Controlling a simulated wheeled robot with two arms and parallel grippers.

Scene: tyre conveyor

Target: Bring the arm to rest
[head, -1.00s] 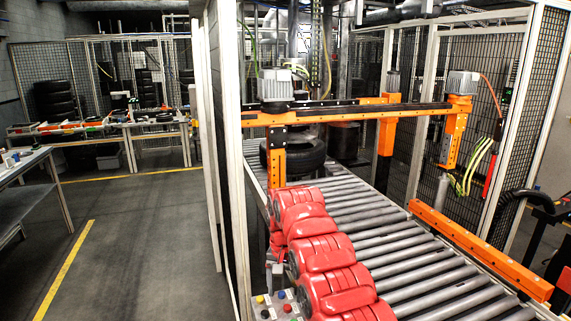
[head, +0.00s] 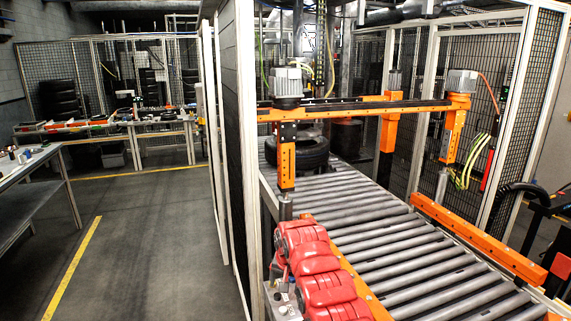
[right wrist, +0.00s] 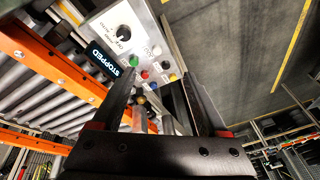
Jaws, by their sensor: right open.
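My right arm (head: 318,278) is red and reaches in from the bottom of the head view, in front of the roller conveyor's near side. Its gripper is hidden there. In the right wrist view my right gripper (right wrist: 160,82) is open, its two dark fingers apart with nothing held between them. A grey control box (right wrist: 128,30) shows beyond and between the fingers, with a dial, several coloured buttons and a display (right wrist: 108,58) reading STOPPED. Part of this box (head: 284,300) also shows beside the arm in the head view. My left gripper is not in view.
The roller conveyor (head: 400,240) runs away from me, with a tyre (head: 300,153) at its far end. An orange gantry (head: 360,112) spans it, and mesh fencing (head: 465,65) stands around. Open floor (head: 150,240) lies left, with a table (head: 30,163) at the left edge.

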